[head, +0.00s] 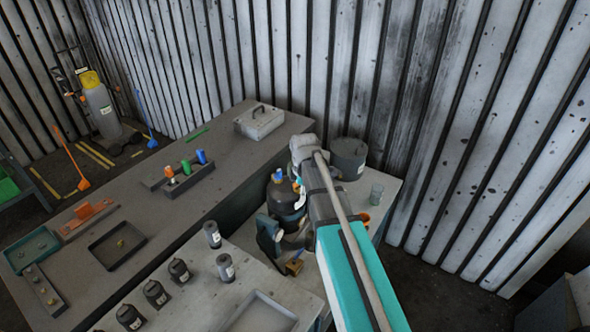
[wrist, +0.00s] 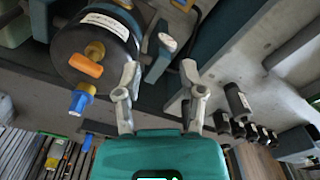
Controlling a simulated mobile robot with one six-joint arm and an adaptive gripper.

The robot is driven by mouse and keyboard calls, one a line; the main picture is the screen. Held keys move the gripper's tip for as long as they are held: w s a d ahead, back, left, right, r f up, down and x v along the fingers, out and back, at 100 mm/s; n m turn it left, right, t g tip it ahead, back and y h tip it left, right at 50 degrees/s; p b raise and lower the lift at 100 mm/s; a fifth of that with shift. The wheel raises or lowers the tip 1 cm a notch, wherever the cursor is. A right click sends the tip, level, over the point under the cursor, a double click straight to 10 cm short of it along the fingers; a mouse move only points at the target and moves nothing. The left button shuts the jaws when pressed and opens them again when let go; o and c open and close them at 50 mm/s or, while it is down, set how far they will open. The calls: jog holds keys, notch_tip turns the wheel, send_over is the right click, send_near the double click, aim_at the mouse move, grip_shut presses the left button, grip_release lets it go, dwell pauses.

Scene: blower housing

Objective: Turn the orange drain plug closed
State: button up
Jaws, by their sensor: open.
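The dark, rounded blower housing (wrist: 92,40) fills the upper left of the wrist view and carries a white label. The orange drain plug (wrist: 87,65) is a bar-shaped handle beside a yellow fitting (wrist: 95,50) on the housing's face. A blue handle (wrist: 80,99) sits just below it.
A dark drum (head: 348,157) and a glass (head: 376,193) stand behind my arm. Several dark bottles (head: 155,293) stand on the front bench by a grey tray (head: 262,316). A rack (head: 188,183) with orange, green and blue handles and a grey toolbox (head: 260,121) are on the long bench.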

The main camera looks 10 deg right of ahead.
jog(key=w+r+n+p, duration=0.8)
jog(key=w+r+n, duration=0.1)
jog(key=shift+w+r, duration=0.3)
jog(key=shift+r, duration=0.1)
jog(key=shift+f, duration=0.15)
notch_tip(320, 180, down, 14)
jog(key=b, duration=1.3)
jog(key=shift+w+r, duration=0.1)
jog(key=shift+r, duration=0.15)
grip_shut()
